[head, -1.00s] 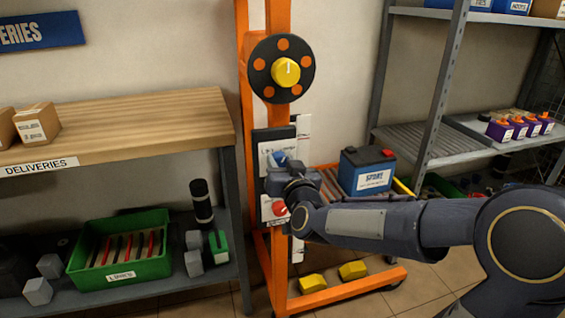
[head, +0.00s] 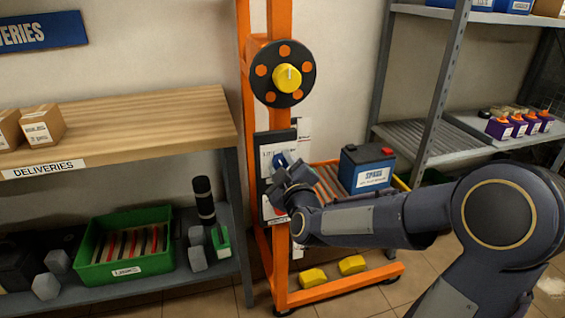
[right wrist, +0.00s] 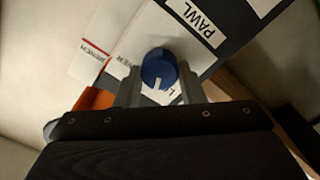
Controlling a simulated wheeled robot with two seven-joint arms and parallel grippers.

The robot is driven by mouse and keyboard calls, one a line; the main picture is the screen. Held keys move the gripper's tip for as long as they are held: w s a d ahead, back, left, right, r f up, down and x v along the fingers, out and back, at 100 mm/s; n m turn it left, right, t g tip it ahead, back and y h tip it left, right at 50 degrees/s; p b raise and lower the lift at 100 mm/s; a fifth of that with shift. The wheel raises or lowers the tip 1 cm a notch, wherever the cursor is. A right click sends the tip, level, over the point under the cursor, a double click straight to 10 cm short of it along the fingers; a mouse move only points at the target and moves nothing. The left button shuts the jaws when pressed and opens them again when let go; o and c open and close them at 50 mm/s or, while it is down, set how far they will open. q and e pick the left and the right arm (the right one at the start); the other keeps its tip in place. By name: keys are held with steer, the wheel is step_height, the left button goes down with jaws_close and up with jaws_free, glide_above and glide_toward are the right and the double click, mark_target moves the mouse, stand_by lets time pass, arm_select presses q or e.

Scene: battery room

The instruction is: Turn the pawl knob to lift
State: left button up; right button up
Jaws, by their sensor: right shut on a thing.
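A red knob (head: 270,209) lower on the panel is partly hidden by my gripper. My left gripper is not in view.
A black wheel with a yellow hub (head: 287,78) is above the panel. A battery labelled SPARE (head: 367,168) sits on rollers to the right. A wooden deliveries bench (head: 130,125) stands left, with a green bin (head: 125,268) below. Yellow blocks (head: 313,278) lie on the frame's base.

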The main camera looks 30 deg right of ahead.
steer(key=shift+n+p, duration=0.6)
steer(key=shift+n, duration=1.4)
steer(key=shift+f, duration=0.1)
steer(key=o, duration=1)
steer(key=p+v, duration=0.1)
steer(key=v, duration=0.6)
steer(key=shift+s+a, duration=0.1)
steer(key=shift+s, duration=0.3)
steer(key=shift+a, duration=0.1)
